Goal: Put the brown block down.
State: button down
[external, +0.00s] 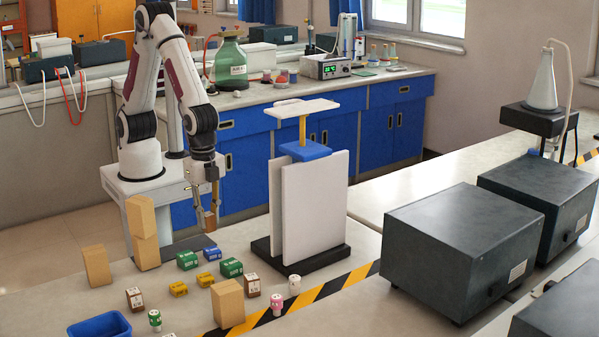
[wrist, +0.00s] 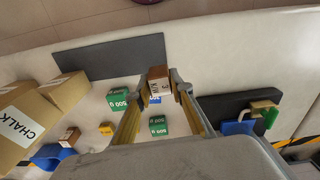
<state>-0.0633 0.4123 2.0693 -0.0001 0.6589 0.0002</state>
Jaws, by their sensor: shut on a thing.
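The brown block (wrist: 157,81), with a white printed label, is between the two fingers of my gripper (wrist: 162,90) in the wrist view. The gripper is shut on it. In the external view my gripper (external: 209,217) points down above the bench, close to the dark flat mat (external: 198,242); the held block is hard to make out there. In the wrist view the block shows near the right end of the dark mat (wrist: 110,46). Its exact height above the surface is unclear.
Green blocks (external: 231,267) and yellow blocks (external: 178,289) lie in front of the gripper. Other brown labelled blocks (external: 134,298) stand nearby. A blue bin (external: 100,326) sits at the front.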

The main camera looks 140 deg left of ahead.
jog(key=a+r+m, duration=0.5)
jog(key=a+m, duration=0.3)
jog(key=m, duration=1.2)
jog(key=shift+w+a+r, duration=0.2)
jog(key=shift+w+a, duration=0.1)
jog(key=shift+a, duration=0.1)
dwell(0.5)
jog(key=shift+f, duration=2.5)
jog(key=shift+f, duration=2.3)
